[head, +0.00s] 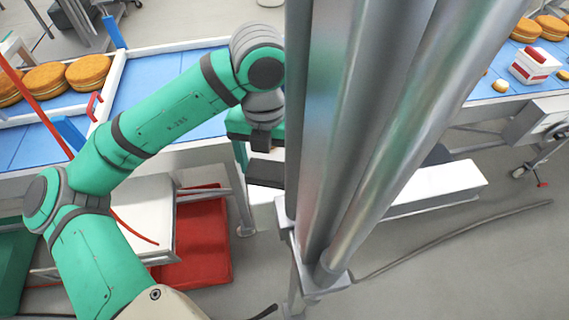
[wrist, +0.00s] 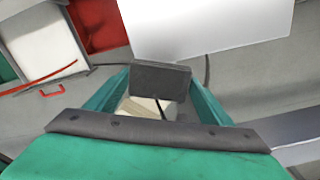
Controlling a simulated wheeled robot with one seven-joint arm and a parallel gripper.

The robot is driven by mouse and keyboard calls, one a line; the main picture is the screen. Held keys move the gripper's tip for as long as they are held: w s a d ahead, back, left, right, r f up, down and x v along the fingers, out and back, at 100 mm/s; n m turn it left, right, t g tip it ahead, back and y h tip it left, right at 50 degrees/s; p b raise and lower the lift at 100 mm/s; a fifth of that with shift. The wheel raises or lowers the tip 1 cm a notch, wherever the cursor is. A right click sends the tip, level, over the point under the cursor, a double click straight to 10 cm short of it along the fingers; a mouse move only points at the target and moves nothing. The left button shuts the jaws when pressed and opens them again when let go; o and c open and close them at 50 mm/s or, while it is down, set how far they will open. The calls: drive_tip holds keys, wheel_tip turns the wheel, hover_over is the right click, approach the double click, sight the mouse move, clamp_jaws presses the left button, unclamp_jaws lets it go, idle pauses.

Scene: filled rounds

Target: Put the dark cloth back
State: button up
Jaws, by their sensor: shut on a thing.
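My gripper (head: 264,157) hangs below the teal arm, partly hidden behind the steel posts. It is shut on a dark grey piece, which I take to be the dark cloth (head: 266,173). In the wrist view the cloth (wrist: 160,77) shows as a flat dark rectangle between the two teal fingers of my gripper (wrist: 160,92). It is held clear of the conveyor, beside its near edge in the head view. The cloth's right end is hidden by the posts in the head view.
Thick steel posts (head: 335,150) stand right beside my gripper. A blue conveyor (head: 150,78) with orange filled rounds (head: 88,71) runs behind. A red and white box (head: 532,66) is on its right part. A red bin (head: 205,260), a white tray (head: 150,205) and a white panel (head: 440,185) are lower down.

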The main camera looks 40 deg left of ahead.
drive_tip(key=w+f, duration=0.2)
drive_tip(key=w+a+f, duration=0.1)
drive_tip(key=w+f, duration=0.1)
drive_tip(key=w+a+f, duration=0.1)
drive_tip(key=w+f, duration=0.1)
drive_tip(key=shift+w+f, duration=0.2)
drive_tip(key=shift+w, duration=0.1)
drive_tip(key=shift+w+a+f, duration=0.1)
drive_tip(key=shift+w+f, duration=0.05)
drive_tip(key=shift+f, duration=0.8)
drive_tip(key=shift+w+f, duration=0.1)
drive_tip(key=shift+f, duration=0.85)
drive_tip(key=o, duration=1.1)
drive_tip(key=shift+f, duration=0.1)
wheel_tip(320, 180, up, 12)
